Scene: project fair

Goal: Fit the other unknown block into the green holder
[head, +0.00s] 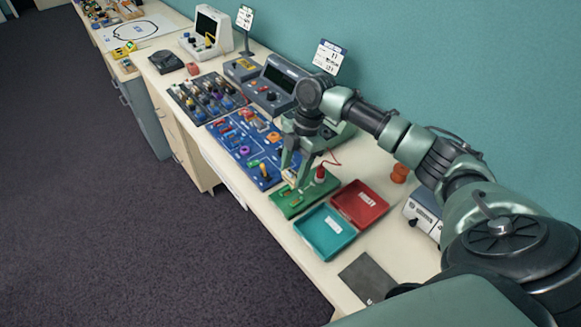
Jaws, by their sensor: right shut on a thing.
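The green holder (289,206) lies flat on the bench, between the blue board and the teal tray. My right gripper (292,176) points down over the back part of the holder. It is shut on a small, pale block (289,179), mostly hidden by the fingers. I cannot tell whether the block touches the holder or hangs just above it. A red-and-white upright piece (320,174) stands at the holder's right end, with a red wire near it. My left gripper is out of view.
A blue board (238,146) with several coloured parts lies left of the holder. A teal tray (325,232) and a red tray (360,204) sit close on its right. A grey box with a screen (272,84) stands behind. Bare bench shows near the front edge.

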